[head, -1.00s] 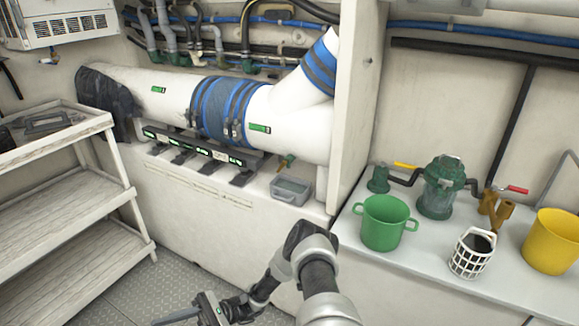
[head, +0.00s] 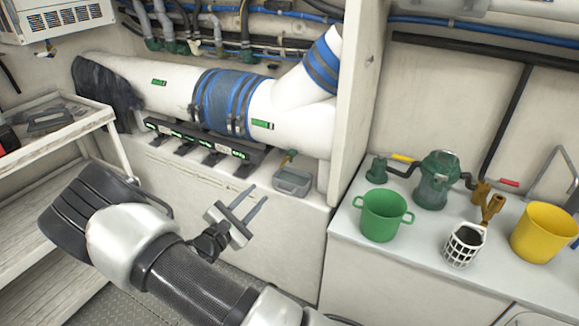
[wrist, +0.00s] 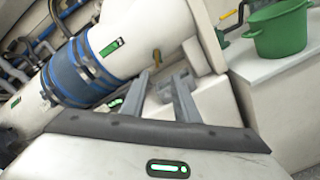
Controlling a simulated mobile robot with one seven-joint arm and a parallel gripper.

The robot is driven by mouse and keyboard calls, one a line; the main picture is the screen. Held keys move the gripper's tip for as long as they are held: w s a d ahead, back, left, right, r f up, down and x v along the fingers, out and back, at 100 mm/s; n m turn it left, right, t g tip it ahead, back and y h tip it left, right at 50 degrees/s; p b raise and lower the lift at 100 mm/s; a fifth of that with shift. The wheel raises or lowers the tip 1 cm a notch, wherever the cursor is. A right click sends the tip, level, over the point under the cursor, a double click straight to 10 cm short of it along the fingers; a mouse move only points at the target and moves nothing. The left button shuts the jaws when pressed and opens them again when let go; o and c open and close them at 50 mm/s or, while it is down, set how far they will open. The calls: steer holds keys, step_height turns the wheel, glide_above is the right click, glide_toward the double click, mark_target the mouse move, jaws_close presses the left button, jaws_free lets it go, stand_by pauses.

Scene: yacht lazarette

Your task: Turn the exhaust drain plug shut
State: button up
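The exhaust drain plug (head: 289,155), a small brass and green fitting, hangs under the right end of the large white exhaust pipe (head: 300,128). In the wrist view the plug (wrist: 157,57) shows brass, just beyond my fingertips. A small grey drip tray (head: 292,182) stands on the ledge below it. My gripper (head: 259,194) is open and empty, in front of the ledge, to the lower left of the tray and apart from the plug. Its two spread fingers also show in the wrist view (wrist: 160,75). Which way the plug is turned is too small to tell.
A white partition (head: 352,100) rises right of the plug. A dark rail with green-lit marks (head: 200,141) runs under the pipe. A counter at right holds a green pot (head: 382,215), a basket (head: 464,246) and a yellow bucket (head: 543,232). Shelves (head: 60,145) stand at left.

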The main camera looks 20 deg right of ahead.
mark_target(283, 163)
steer(key=x, duration=0.8)
steer(key=b+x, duration=0.1)
steer(key=x, duration=0.8)
steer(key=shift+w+a+r, duration=0.1)
steer(key=shift+w+a, duration=0.05)
steer(key=shift+w, duration=0.25)
